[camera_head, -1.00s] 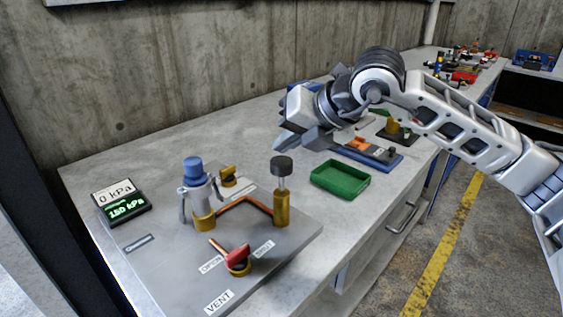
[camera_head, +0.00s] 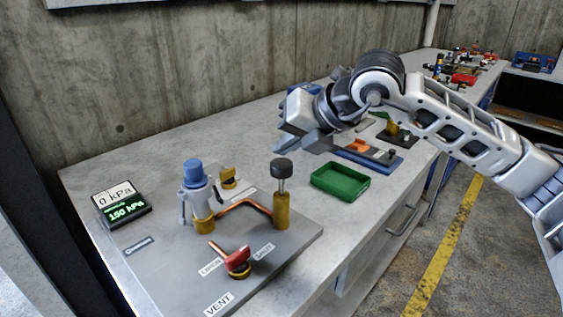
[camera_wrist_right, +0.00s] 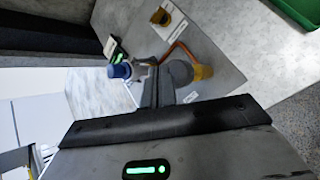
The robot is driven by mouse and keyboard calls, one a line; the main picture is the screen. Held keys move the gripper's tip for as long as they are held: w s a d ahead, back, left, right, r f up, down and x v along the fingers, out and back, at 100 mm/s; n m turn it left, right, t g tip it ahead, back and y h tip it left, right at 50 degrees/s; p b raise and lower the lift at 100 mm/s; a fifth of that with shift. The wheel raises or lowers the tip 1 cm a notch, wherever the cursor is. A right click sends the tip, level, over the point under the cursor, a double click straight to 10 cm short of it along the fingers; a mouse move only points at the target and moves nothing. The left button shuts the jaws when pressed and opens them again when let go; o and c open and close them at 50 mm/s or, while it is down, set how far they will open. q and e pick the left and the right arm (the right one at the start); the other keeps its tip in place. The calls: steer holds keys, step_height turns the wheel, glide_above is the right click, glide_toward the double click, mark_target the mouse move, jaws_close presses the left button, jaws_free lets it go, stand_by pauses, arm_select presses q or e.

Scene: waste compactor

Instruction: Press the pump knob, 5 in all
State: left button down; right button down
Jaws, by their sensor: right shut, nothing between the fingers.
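The pump has a dark round knob (camera_head: 282,168) on a thin rod above an upright brass cylinder (camera_head: 281,212), on a grey board (camera_head: 180,268). The rod shows between knob and cylinder. My right gripper (camera_head: 297,143) is shut and empty, above and behind the knob in the head view, apart from it. In the right wrist view my shut fingers (camera_wrist_right: 158,88) partly overlap the grey knob (camera_wrist_right: 181,72), with the brass cylinder (camera_wrist_right: 203,73) beyond. A gauge (camera_head: 122,204) reads 0 kPa above and 150 kPa in green below. My left gripper is out of view.
A blue-capped vessel (camera_head: 195,185) stands left of the pump, joined by a copper pipe. A red-handled vent valve (camera_head: 237,260) is in front. A green tray (camera_head: 340,182) lies right of the pump. A concrete wall (camera_head: 180,70) rises behind the bench.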

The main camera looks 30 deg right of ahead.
mark_target(289, 167)
stand_by(0.8)
steer(key=shift+f+b, duration=0.45)
steer(key=shift+b, duration=0.2)
steer(key=shift+f+b, duration=0.95)
steer(key=shift+f, duration=0.05)
stand_by(0.6)
steer(key=shift+s+f+b, duration=0.1)
steer(key=shift+f+b, duration=0.95)
stand_by(0.7)
steer(key=shift+r, duration=0.1)
steer(key=shift+r+p, duration=1.6)
steer(key=shift+r, duration=0.75)
steer(key=shift+r, duration=0.1)
